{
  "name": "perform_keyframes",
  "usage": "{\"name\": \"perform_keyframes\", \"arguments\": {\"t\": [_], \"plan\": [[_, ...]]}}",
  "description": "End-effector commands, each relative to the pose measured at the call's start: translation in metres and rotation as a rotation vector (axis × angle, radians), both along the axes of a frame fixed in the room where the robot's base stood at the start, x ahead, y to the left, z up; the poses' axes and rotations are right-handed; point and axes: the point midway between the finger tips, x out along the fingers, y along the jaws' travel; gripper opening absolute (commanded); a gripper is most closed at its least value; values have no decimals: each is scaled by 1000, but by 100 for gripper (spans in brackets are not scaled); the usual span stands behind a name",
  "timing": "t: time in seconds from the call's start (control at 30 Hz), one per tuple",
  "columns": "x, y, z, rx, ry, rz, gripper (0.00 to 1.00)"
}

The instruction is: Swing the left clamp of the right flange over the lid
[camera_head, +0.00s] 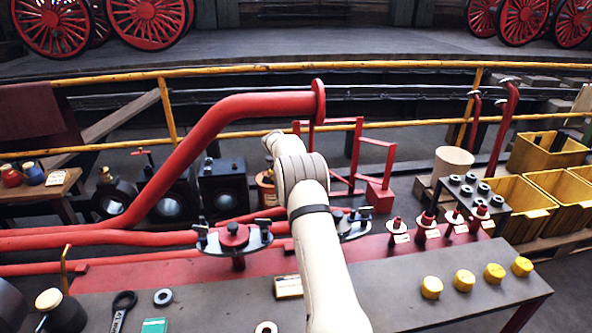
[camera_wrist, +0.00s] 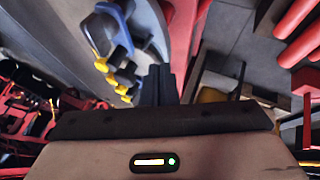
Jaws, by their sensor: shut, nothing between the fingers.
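The right flange (camera_head: 352,230) stands on the bench just right of my arm in the head view. My arm covers its left part, so its left clamp and most of its lid are hidden. A dark clamp (camera_head: 364,211) shows on its right side. My gripper is hidden in the head view. In the wrist view my gripper (camera_wrist: 158,72) is shut with its dark fingers together and nothing between them.
The left flange (camera_head: 236,238) with a red lid stands left of my arm. Red valves (camera_head: 427,222) line the bench's back right, with several yellow caps (camera_head: 464,280) in front. A thick red pipe (camera_head: 215,120) rises behind. A wrench (camera_head: 122,308) lies front left.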

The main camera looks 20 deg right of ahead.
Motion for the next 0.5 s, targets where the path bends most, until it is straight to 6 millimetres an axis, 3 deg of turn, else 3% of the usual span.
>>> {"name": "perform_keyframes", "arguments": {"t": [0.03,0.2,0.5], "plan": [[8,5,15,-2,-8,2,0],[23,17,41,-1,-7,1,0],[41,30,68,-1,-4,0,0]]}}
